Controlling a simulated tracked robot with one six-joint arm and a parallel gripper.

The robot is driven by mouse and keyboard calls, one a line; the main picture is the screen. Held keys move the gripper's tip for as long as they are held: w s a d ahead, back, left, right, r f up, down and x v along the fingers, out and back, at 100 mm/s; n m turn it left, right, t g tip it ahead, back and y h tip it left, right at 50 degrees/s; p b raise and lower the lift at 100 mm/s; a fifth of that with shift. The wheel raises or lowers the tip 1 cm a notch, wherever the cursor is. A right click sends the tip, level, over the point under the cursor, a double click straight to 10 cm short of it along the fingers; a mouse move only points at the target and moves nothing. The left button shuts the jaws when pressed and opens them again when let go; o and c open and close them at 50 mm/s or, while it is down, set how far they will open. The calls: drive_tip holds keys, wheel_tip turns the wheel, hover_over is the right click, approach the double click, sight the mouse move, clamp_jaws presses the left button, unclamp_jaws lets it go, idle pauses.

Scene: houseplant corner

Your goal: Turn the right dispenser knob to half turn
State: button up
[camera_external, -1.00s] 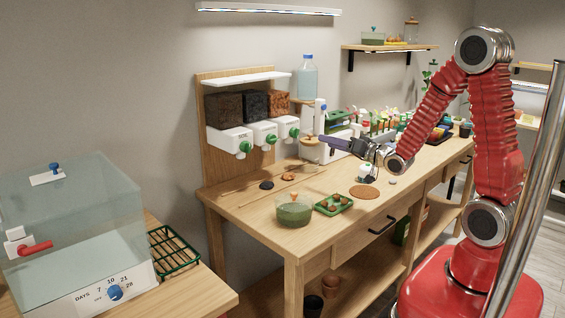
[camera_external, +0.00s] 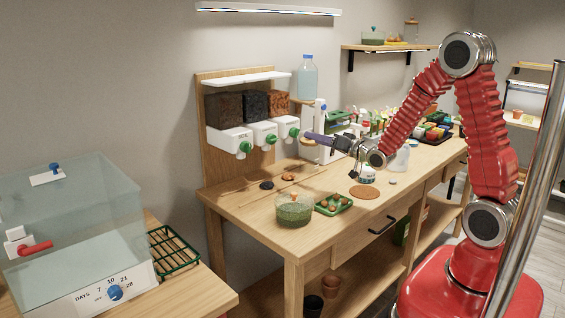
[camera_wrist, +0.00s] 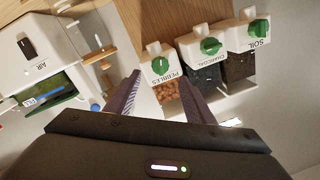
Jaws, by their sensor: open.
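The right dispenser (camera_external: 286,122), labelled PEBBLES in the wrist view, has a round green knob (camera_external: 294,132) on its white front. In the wrist view, which is upside down, this knob (camera_wrist: 160,66) shows a ridge running roughly up and down the picture. My gripper (camera_external: 308,136) is open, its purple fingers pointing at this knob. In the wrist view my gripper's fingers (camera_wrist: 157,82) stand apart on either side of the pebbles dispenser, with nothing between them held. I cannot tell whether either finger touches the knob.
The charcoal knob (camera_wrist: 211,46) and soil knob (camera_wrist: 258,28) sit beside it. A box labelled AIR (camera_wrist: 38,45) lies on the other side. A blue-capped bottle (camera_external: 307,77) stands behind. A green jar (camera_external: 294,212) and green tray (camera_external: 333,206) are on the bench, lower down.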

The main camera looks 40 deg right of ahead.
sight(295, 133)
drive_tip(key=w, duration=0.7)
drive_tip(key=shift+w+a, duration=0.35)
drive_tip(key=c, duration=1.1)
